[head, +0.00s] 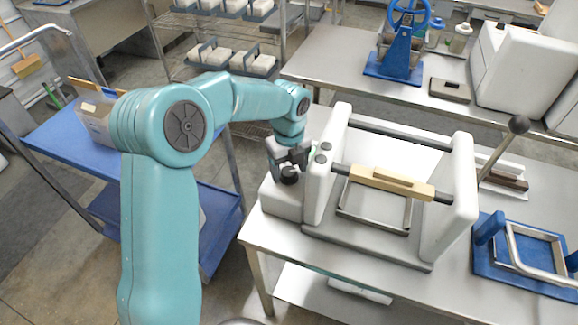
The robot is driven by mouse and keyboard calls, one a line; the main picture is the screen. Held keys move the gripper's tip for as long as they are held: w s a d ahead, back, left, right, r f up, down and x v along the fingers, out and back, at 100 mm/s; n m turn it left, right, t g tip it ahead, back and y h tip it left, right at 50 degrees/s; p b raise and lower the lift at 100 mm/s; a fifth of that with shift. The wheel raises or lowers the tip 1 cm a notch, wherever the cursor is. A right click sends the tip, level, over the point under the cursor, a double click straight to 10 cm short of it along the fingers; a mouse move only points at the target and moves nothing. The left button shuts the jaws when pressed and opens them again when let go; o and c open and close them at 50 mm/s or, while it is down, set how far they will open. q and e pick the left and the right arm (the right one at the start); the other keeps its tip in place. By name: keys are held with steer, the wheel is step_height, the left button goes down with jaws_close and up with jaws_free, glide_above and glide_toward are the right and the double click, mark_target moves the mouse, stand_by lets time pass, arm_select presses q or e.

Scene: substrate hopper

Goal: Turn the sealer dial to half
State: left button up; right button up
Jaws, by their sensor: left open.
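The sealer (453,190) is a white frame with a wooden-gripped bar across it, standing on the metal table. A black dial (289,176) sits on the white box at its left side. My left gripper (288,164) points down right at the dial, its open fingers around or just above it; I cannot tell whether they touch. The gripper partly hides the dial, and its setting cannot be read. My right gripper is not in view.
A blue fixture (483,258) lies to the right, and a blue cart (55,137) stands left.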

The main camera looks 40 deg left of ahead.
arm_select(q)
steer(key=shift+w+d, duration=0.1)
steer(key=shift+s+a, duration=0.2)
steer(key=c, duration=1.1)
steer(key=shift+o, duration=0.2)
steer(key=shift+w+d, duration=0.1)
steer(key=shift+n, duration=0.4)
steer(key=n+b, duration=0.1)
steer(key=n, duration=0.3)
steer(key=shift+n, duration=0.4)
steer(key=n, duration=0.6)
steer(key=shift+b, duration=0.4)
steer(key=shift+r, duration=0.1)
steer(key=o, duration=1.1)
steer(key=shift+c, duration=0.2)
